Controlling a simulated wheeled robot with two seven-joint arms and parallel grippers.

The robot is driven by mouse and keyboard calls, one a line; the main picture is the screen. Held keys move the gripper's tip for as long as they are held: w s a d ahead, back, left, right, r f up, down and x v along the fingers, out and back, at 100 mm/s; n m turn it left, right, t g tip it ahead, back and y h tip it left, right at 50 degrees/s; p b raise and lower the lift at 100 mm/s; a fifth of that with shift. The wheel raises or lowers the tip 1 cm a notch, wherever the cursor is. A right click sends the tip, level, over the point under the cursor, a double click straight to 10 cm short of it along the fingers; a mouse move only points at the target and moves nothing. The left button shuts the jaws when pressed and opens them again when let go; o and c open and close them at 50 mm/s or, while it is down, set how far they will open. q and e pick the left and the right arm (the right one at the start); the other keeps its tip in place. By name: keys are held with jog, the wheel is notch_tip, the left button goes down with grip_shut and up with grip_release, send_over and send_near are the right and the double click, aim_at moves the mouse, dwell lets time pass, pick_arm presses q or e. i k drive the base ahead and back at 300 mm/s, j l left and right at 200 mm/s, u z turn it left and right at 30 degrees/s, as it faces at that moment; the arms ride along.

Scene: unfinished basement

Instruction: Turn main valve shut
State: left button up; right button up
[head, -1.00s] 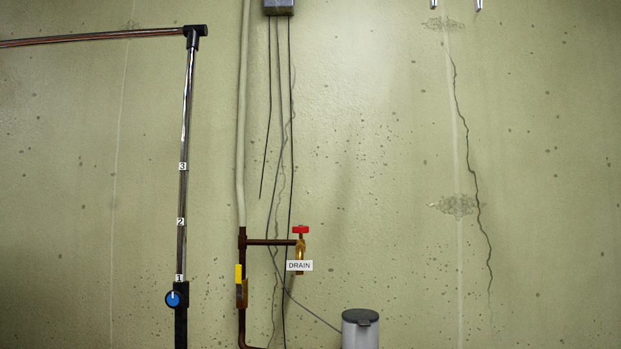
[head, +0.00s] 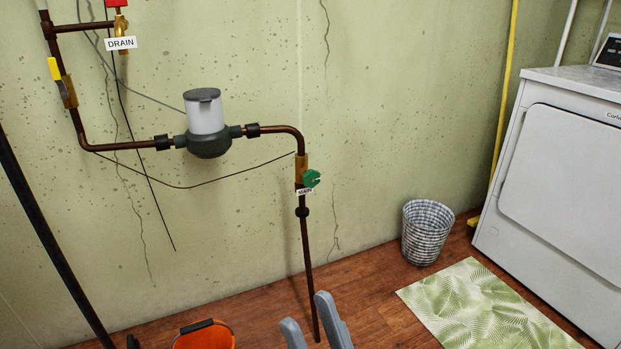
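The valve sits on a vertical copper pipe (head: 306,245) that runs down to the floor. My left gripper is not in view.
A grey water meter (head: 206,115), a yellow-handled valve (head: 56,70) and the red-handled drain valve (head: 121,24) share the pipework. An orange bucket (head: 203,337) stands at the bottom. A basket (head: 425,232), leaf-pattern mat (head: 485,310) and white appliance (head: 560,180) are at the right.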

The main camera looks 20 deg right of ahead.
aim_at(312, 177)
jog(key=k+l, duration=0.15)
jog(key=k, duration=0.3)
jog(key=z, duration=1.65)
